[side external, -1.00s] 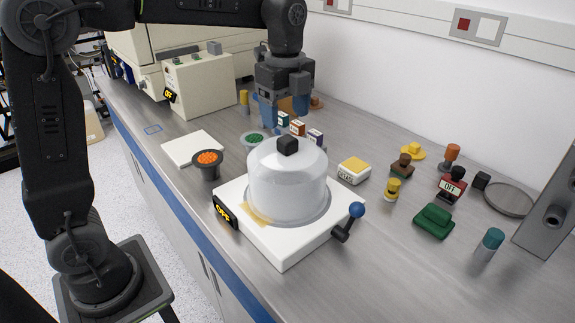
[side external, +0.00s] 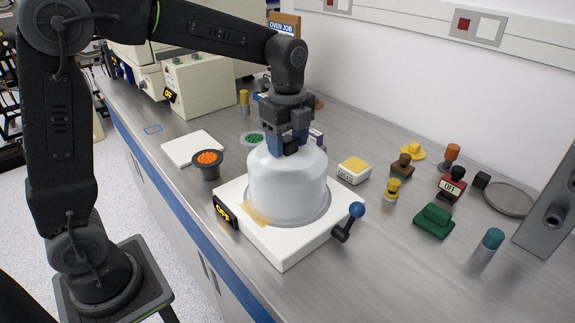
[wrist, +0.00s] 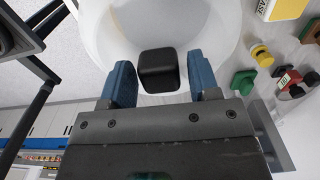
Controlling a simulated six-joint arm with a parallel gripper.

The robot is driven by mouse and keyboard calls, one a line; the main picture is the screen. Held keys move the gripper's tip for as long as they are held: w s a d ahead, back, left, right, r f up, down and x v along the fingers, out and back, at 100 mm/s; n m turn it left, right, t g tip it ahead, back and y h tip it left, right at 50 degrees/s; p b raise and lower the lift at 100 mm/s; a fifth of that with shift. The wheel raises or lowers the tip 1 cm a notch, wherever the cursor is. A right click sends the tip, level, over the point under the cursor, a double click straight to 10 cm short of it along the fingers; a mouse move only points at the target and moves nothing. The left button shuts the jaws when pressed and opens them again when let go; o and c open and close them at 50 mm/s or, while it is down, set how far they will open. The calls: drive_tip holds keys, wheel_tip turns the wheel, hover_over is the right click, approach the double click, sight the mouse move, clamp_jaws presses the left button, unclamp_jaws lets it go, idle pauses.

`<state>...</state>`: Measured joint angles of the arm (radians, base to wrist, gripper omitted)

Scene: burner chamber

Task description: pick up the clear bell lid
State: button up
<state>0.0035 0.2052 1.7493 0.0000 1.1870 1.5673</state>
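The clear bell lid (side external: 288,190) is a translucent dome with a black block knob (side external: 291,147) on top. It sits upright on the white square base (side external: 283,248). My gripper (side external: 287,143) is directly above the lid, with its blue fingers at the height of the knob. In the wrist view the knob (wrist: 158,70) lies between and slightly beyond the two blue fingertips (wrist: 160,80), with a gap on each side. The gripper is open and holds nothing. The fingers partly hide the knob in the side view.
The base has an OFF display (side external: 225,211) and a blue-knobbed lever (side external: 350,218). A black bowl of orange pieces (side external: 207,165) and a white plate (side external: 192,148) stand to the left. A yellow-topped box (side external: 353,170), green block (side external: 434,221) and other small items lie to the right.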

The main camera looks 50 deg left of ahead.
clamp_jaws()
idle(0.3)
drive_tip(key=shift+r, duration=0.1)
